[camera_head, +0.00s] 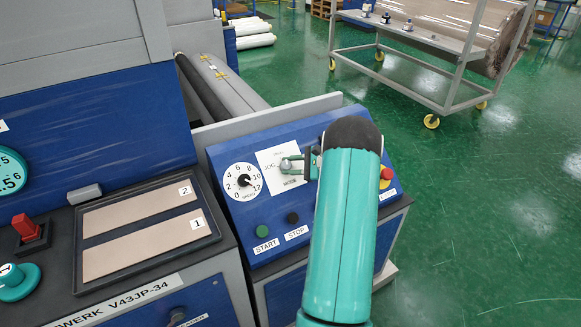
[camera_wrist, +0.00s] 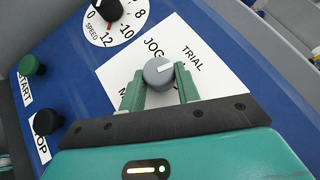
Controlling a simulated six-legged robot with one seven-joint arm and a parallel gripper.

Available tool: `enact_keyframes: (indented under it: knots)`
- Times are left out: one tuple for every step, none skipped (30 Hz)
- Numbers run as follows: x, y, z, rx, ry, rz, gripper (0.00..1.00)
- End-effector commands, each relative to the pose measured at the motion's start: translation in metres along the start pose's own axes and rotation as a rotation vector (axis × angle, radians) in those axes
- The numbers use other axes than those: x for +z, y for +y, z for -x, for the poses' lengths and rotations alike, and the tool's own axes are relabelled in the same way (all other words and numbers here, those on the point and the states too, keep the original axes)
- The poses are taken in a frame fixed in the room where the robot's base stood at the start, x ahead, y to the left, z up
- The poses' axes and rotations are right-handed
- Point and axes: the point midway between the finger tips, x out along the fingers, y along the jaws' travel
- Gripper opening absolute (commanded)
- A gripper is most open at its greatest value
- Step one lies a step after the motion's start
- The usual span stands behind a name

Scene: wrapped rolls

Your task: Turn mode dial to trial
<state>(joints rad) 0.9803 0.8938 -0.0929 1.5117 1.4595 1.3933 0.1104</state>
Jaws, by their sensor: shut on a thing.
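The mode dial (camera_wrist: 158,71) is a round grey knob with a white pointer mark on a white label plate. In the wrist view the mark points right and slightly up, toward the word TRIAL (camera_wrist: 192,58). JOG (camera_wrist: 153,47) is printed above the knob there. My gripper (camera_wrist: 158,82) is shut on the dial, with one green finger on each side. In the head view my gripper (camera_head: 298,164) reaches the dial (camera_head: 286,165) from the right. The lower part of the label is partly hidden by the gripper in the wrist view.
On the same blue panel are a speed dial (camera_head: 243,182), a green start button (camera_head: 263,231), a black stop button (camera_head: 293,217) and a red emergency button (camera_head: 386,174). A wheeled cart (camera_head: 440,55) stands behind on open green floor.

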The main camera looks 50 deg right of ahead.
Motion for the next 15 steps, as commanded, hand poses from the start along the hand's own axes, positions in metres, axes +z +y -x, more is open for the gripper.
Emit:
enact_keyframes:
  knots:
    - [-0.0006,-0.0009,0.001,0.026,0.001,0.023,0.09]
    - [-0.0006,-0.0013,0.001,0.04,0.001,0.035,0.09]
    - [-0.0006,-0.0017,0.0009,0.059,0.001,0.051,0.09]
    - [-0.0008,-0.0015,0.0009,0.073,0.002,0.061,0.09]
    - [-0.0008,-0.0018,0.0009,0.084,0.002,0.071,0.09]
    - [-0.0008,-0.002,0.0008,0.1,0.002,0.083,0.09]
    - [-0.0008,-0.002,0.0008,0.109,0.002,0.091,0.09]
    - [-0.0008,-0.0021,0.0007,0.118,0.002,0.098,0.09]
    - [-0.0008,-0.0023,0.0007,0.129,0.002,0.107,0.09]
    - [-0.0007,-0.0025,0.0007,0.136,0.002,0.113,0.09]
    - [-0.0006,-0.0027,0.0007,0.142,0.002,0.118,0.09]
    - [-0.0006,-0.0026,0.0006,0.149,0.001,0.123,0.09]
    - [-0.0006,-0.0025,0.0006,0.153,0.001,0.126,0.09]
    - [-0.0006,-0.0024,0.0006,0.157,0.001,0.129,0.09]
    - [-0.0005,-0.0025,0.0006,0.161,0.001,0.132,0.09]
